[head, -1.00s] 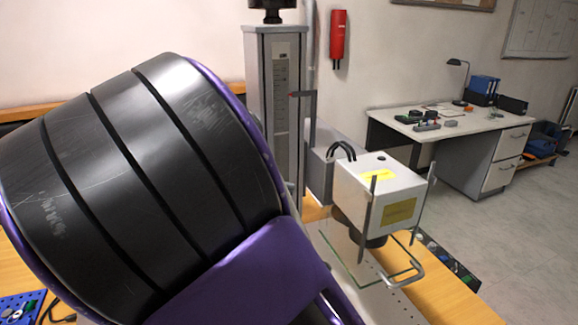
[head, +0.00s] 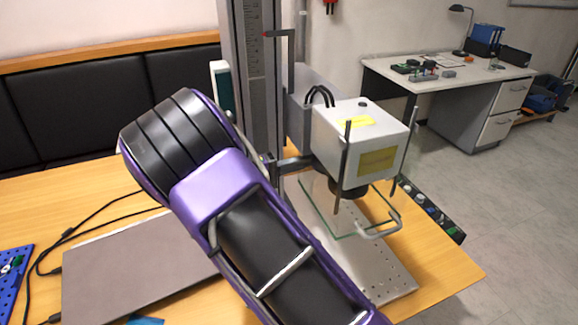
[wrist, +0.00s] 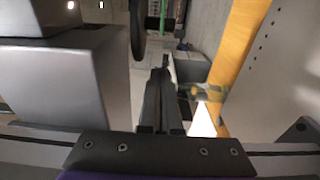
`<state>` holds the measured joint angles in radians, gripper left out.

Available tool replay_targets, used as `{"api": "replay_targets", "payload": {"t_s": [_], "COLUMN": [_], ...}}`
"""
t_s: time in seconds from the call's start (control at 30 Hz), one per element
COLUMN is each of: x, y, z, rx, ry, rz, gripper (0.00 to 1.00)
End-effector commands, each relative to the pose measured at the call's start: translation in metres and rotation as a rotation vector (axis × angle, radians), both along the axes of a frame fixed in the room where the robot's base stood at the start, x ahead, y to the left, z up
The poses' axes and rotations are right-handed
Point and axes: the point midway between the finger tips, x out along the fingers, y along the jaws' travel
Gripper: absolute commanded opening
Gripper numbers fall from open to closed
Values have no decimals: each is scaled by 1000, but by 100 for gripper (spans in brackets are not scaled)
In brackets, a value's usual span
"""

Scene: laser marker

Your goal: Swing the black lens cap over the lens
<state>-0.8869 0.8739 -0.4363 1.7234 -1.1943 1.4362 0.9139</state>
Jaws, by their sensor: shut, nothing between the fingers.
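The white laser head (head: 360,142) hangs on the column above the table. The black lens (head: 350,188) shows under it, behind a clear shield. In the wrist view a dark rounded edge (wrist: 137,32) sits just left of my fingers and beyond them; I cannot tell whether it is the lens or its cap. I cannot make out the lens cap for sure in the head view. My gripper (head: 297,163) reaches from the left to the laser head's lower left side, partly hidden behind my arm. Its fingers (wrist: 165,78) are shut and empty in the wrist view.
The clear shield (head: 335,222) and its handle (head: 380,229) stand in front of the lens, above a perforated plate (head: 392,280). The grey column (head: 252,70) rises behind. A closed laptop (head: 140,265) and cables lie at left. A switch strip (head: 432,212) lies at right.

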Motion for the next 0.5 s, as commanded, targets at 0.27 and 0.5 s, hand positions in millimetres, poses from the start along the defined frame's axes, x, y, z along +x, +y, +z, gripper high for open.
{"api": "replay_targets", "payload": {"t_s": [0.27,0.5], "x": [-14,-30], "y": [-24,-25], "z": [0,0], "rx": [1,1], "ry": [4,1], "rz": [2,1], "gripper": [0,0]}}
